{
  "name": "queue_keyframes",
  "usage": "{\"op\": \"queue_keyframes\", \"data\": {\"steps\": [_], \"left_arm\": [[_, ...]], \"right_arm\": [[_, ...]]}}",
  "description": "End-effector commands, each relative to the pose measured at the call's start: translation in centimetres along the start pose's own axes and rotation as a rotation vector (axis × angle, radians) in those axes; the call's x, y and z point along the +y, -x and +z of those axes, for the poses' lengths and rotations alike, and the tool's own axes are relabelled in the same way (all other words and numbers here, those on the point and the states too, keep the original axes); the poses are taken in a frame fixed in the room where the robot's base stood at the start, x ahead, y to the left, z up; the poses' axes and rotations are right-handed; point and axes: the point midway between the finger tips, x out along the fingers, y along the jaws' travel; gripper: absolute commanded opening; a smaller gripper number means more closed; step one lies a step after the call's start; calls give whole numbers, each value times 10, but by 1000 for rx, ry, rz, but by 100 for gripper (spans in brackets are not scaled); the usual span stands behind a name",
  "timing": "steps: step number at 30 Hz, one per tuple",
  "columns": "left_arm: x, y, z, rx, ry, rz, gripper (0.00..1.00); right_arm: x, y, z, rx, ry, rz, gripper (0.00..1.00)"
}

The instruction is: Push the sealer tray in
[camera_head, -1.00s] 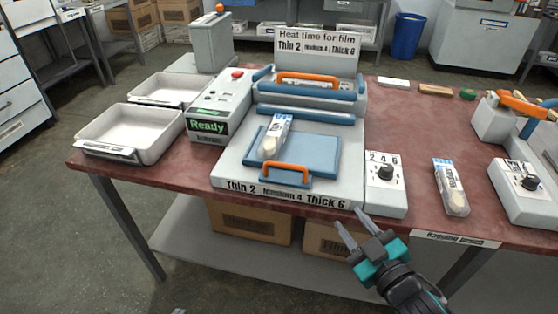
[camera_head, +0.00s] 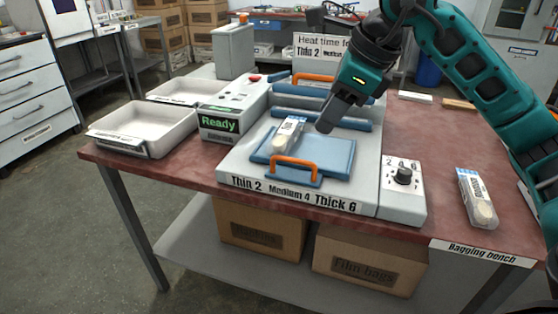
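The blue sealer tray (camera_head: 330,160) lies flat on the light grey sealer base (camera_head: 362,195), with an orange handle (camera_head: 296,163) at its front edge. A clear packet with a blue and white label (camera_head: 288,137) lies on the tray's left part. My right gripper (camera_head: 324,127) points down over the back right part of the tray, behind the handle. Its fingers overlap from this angle, so I cannot tell whether they are apart or touch the tray. Nothing shows held in it. My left gripper is out of view.
The dial box (camera_head: 404,192) stands right of the sealer, and another packet (camera_head: 477,198) lies farther right. The "Ready" box (camera_head: 220,124) and a white bin (camera_head: 143,130) are to the left. My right arm hides part of the heat-time sign (camera_head: 318,50).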

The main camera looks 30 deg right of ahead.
Motion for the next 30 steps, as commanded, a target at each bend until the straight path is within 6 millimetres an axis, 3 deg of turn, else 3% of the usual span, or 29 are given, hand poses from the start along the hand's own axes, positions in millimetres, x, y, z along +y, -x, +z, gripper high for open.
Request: {"op": "queue_keyframes", "data": {"steps": [5, 21, 30], "left_arm": [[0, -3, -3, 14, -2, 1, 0], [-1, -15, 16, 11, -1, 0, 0], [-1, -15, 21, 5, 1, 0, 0]], "right_arm": [[-8, -2, -8, 31, -6, -46, 38], [-11, -103, -10, 26, -7, -40, 38], [-13, -123, -10, 26, -6, -42, 38]]}}
